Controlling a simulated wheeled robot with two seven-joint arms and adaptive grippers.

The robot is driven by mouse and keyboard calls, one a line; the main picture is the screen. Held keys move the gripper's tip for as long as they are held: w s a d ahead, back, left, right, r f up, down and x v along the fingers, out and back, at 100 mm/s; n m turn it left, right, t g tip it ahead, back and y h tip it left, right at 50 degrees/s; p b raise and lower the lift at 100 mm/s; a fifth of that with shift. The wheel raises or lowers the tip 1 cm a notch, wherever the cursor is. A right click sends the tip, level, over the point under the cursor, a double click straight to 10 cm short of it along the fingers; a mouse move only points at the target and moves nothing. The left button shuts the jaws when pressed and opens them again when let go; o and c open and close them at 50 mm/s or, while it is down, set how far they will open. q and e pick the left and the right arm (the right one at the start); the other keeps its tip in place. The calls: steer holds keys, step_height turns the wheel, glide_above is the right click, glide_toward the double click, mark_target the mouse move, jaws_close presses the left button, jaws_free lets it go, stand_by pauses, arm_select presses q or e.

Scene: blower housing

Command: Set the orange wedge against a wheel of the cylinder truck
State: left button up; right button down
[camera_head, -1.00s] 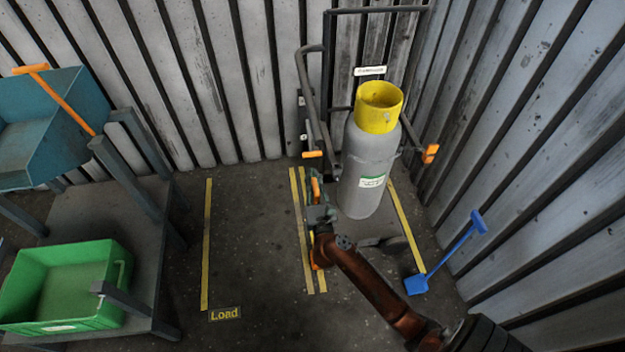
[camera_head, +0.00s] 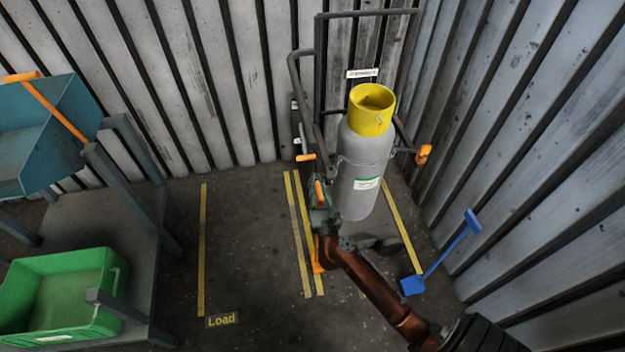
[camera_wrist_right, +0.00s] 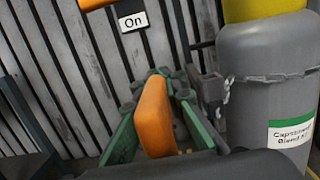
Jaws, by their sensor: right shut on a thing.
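My right gripper (camera_head: 320,192) reaches in low at the left side of the cylinder truck (camera_head: 296,80). Its green fingers are shut on the orange wedge (camera_head: 319,190). In the right wrist view the wedge (camera_wrist_right: 155,118) stands upright between the two fingers, beside the grey gas cylinder (camera_wrist_right: 262,75). Another orange patch (camera_head: 318,262) shows lower down beside my arm; I cannot tell what it belongs to. The truck's wheels are mostly hidden, and I cannot tell whether the wedge touches one. My left gripper is not in view.
The yellow-collared cylinder (camera_head: 363,170) stands on the truck near the wall corner. A blue shovel (camera_head: 445,252) leans at the right. A green crate (camera_head: 110,300) and blue bin (camera_head: 40,135) are at the left. The marked floor by "Load" (camera_head: 222,320) is clear.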

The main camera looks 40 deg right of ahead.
steer(key=shift+s+d, duration=0.1)
steer(key=shift+d, duration=0.15)
steer(key=c, duration=1.9)
jaws_free()
steer(key=shift+s+f, duration=0.1)
steer(key=shift+f, duration=0.05)
steer(key=v, duration=1.2)
steer(key=shift+a, duration=0.1)
